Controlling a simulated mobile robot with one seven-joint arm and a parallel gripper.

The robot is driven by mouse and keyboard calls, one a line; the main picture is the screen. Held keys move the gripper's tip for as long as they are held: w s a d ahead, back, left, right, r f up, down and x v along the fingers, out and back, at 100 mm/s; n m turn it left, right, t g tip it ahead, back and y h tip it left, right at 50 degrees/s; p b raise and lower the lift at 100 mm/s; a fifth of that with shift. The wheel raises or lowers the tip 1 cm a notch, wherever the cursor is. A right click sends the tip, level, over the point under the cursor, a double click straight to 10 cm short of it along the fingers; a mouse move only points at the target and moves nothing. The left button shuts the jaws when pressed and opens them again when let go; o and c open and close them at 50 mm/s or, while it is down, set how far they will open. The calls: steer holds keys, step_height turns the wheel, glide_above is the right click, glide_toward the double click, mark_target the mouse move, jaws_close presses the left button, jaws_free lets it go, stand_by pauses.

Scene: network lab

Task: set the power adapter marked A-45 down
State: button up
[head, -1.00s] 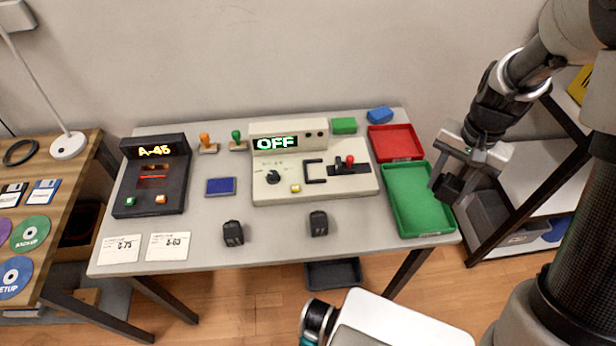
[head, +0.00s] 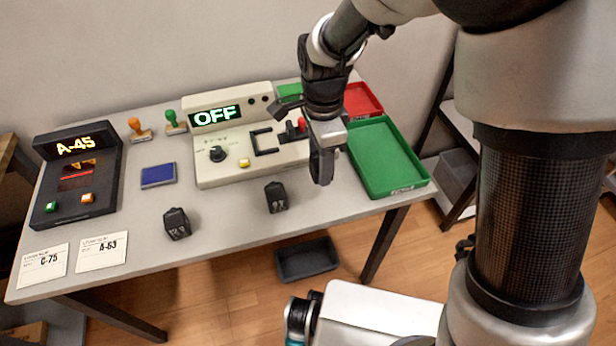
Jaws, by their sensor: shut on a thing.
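My gripper (head: 322,165) points down above the table, in front of the right end of the beige console and left of the green tray. It is seen almost edge-on and is shut on a black adapter, which is mostly hidden by the fingers; no marking on it is readable. Two other black adapters stand on the table (head: 225,240): one adapter (head: 177,223) at the front left and one adapter (head: 276,197) just left of my gripper. Their markings are too small to read. A dark reader (head: 76,175) at the left shows "A-45".
The beige console (head: 215,172) shows "OFF" and has a red-handled lever. An empty green tray (head: 388,160) and a red tray (head: 362,100) are at the right. Label cards (head: 102,252), a blue pad (head: 158,175) and stamps (head: 138,130) are at the left. A dark bin (head: 306,259) is on the floor.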

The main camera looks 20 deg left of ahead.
mark_target(319, 191)
steer(key=shift+f+b, duration=0.65)
steer(key=shift+f, duration=2.55)
steer(key=shift+f, duration=0.15)
steer(key=shift+f, duration=0.15)
steer(key=o, duration=1.1)
steer(key=shift+o, duration=0.2)
steer(key=shift+r, duration=0.2)
step_height(319, 191, up, 12)
steer(key=p, duration=0.2)
steer(key=shift+d+r+p, duration=0.1)
steer(key=shift+r+p, duration=0.05)
steer(key=shift+p, duration=0.25)
